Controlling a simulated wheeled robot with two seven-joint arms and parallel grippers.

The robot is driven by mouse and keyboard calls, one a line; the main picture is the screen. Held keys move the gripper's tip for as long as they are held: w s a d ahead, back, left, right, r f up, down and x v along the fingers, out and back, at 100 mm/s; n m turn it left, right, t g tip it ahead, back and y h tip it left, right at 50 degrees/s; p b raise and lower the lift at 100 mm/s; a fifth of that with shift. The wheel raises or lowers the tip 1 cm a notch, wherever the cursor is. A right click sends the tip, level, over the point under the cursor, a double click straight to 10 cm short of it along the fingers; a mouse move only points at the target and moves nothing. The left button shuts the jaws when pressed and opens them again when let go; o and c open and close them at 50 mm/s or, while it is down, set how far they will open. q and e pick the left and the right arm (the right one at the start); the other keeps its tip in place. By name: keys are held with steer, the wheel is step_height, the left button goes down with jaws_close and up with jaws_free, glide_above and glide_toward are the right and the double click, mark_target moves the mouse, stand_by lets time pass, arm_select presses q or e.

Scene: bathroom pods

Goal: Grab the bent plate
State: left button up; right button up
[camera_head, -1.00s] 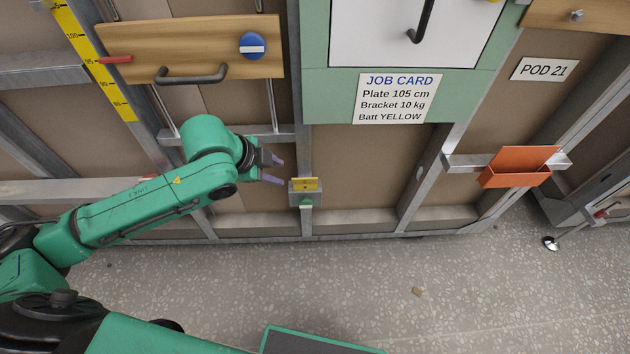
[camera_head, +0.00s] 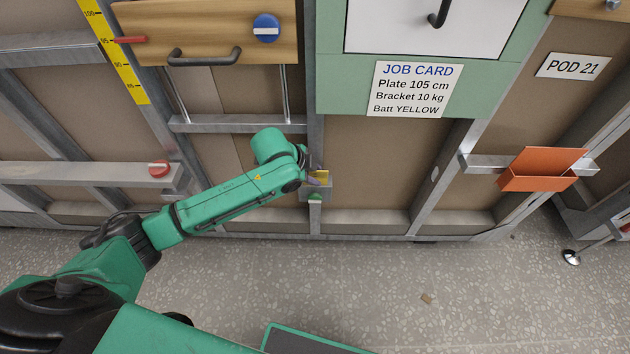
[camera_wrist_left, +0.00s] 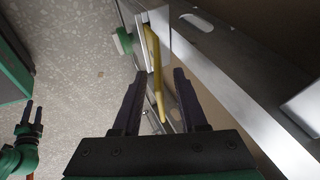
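The bent plate appears to be the yellow piece (camera_head: 321,176) in a small grey holder on the metal post, mostly covered by my wrist. In the left wrist view the yellow plate (camera_wrist_left: 155,62) runs as a narrow bent strip between the fingers. My left gripper (camera_head: 313,173) is at the plate; its fingers show better in the left wrist view (camera_wrist_left: 160,76), open, one on each side of the strip with gaps. My right gripper (camera_wrist_left: 32,116) shows small at that view's left edge, its two fingers apart and empty.
A metal rail (camera_head: 238,123) crosses above my wrist, and a red knob (camera_head: 159,168) is on a lower rail. An orange pocket (camera_head: 541,170) hangs to the right. The floor in front is clear apart from a small scrap (camera_head: 426,298).

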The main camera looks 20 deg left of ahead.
arm_select(q)
jaws_close()
stand_by(1.3)
